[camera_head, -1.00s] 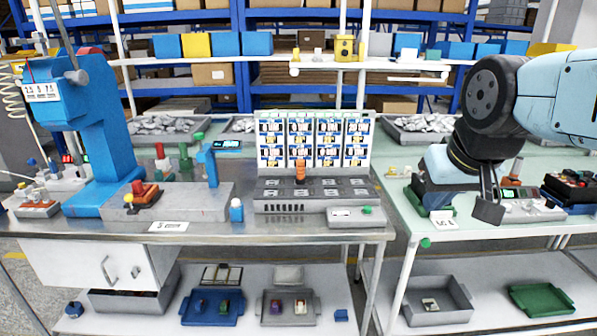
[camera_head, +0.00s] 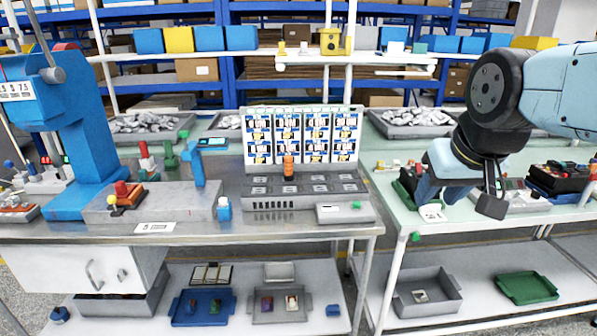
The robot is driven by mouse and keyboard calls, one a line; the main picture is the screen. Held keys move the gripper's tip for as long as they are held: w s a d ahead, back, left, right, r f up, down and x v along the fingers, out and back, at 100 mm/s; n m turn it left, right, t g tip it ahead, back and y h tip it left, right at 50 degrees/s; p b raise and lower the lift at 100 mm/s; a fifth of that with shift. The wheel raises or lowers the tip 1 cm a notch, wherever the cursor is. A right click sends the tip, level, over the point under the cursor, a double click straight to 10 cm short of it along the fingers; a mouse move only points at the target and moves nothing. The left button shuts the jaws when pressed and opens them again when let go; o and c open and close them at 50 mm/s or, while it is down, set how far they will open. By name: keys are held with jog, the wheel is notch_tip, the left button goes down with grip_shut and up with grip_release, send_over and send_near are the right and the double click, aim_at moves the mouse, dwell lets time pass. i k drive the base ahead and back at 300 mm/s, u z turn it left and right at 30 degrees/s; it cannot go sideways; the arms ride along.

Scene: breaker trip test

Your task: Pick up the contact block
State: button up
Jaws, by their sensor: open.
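My gripper (camera_head: 460,205) hangs over the left part of the right-hand table, fingers apart and nothing seen between them. I cannot tell for sure which part is the contact block. Small candidates are an orange piece (camera_head: 289,166) standing on the grey test fixture (camera_head: 290,203), and a small pale block (camera_head: 420,296) in the grey tray (camera_head: 455,303) on the right lower shelf. More small parts sit in the blue tray (camera_head: 178,312) and grey tray (camera_head: 258,314) on the left lower shelf. The gripper is well apart from all of these.
A blue press (camera_head: 85,150) stands on the left table. A grey base (camera_head: 180,203) with a red-topped lever and a small blue-and-white bottle (camera_head: 223,208) are beside it. A green tray (camera_head: 527,288) lies on the right lower shelf. Dark devices (camera_head: 562,178) stand right of my gripper.

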aim_at(289, 174)
jog(key=u, duration=0.3)
jog(key=i, duration=0.15)
jog(key=z, duration=2.6)
jog(key=k, duration=1)
jog(key=u, duration=1.85)
jog(key=i, duration=0.65)
jog(key=u, duration=0.05)
